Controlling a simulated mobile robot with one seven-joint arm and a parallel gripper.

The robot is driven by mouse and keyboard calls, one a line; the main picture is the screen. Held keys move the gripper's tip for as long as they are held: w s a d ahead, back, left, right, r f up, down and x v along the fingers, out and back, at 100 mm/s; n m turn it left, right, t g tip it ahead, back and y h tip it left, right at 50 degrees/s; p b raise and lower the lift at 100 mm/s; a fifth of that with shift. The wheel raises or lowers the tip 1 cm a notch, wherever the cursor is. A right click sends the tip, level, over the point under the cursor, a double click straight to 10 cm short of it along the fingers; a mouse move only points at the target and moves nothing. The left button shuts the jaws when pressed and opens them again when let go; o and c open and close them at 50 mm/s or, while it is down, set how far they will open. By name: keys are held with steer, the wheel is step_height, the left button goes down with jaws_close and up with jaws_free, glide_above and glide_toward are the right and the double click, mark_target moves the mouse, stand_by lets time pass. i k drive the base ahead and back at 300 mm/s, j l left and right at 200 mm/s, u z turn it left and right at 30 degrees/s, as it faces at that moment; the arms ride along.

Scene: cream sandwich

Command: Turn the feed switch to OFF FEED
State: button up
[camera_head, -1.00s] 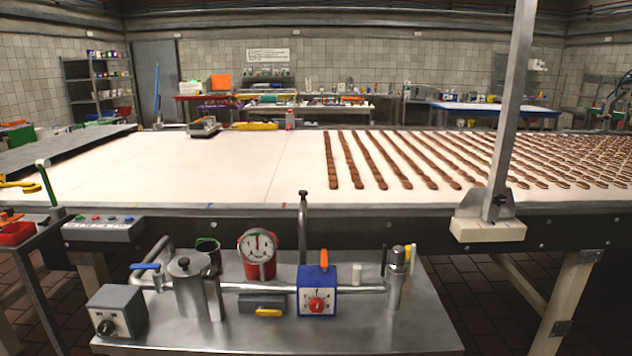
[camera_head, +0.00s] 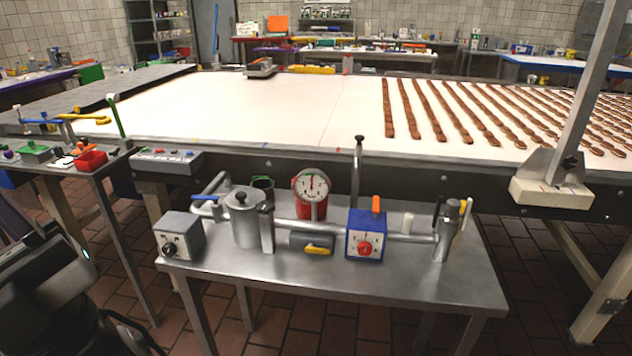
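A grey box with a black rotary knob (camera_head: 180,237) stands at the left end of the steel side table (camera_head: 335,282). A blue box with a red dial and an orange lever on top (camera_head: 366,235) stands right of the table's middle. I cannot read labels on either, so which one is the feed switch and where it points are unclear. A dark part of my arm (camera_head: 50,290) shows at the lower left, apart from the table. My gripper's fingers are not in view.
Between the boxes stand a metal pot (camera_head: 246,218), a red-based gauge (camera_head: 311,192), a yellow-handled valve (camera_head: 318,248) and pipes. A button panel (camera_head: 167,162) and a tool bench (camera_head: 65,165) lie left. The conveyor (camera_head: 290,110) runs behind. The table's front strip is clear.

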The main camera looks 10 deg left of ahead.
mark_target(169, 250)
steer(key=j, duration=0.6)
steer(key=i+j, duration=0.1)
steer(key=j, duration=0.55)
steer(key=u, duration=0.05)
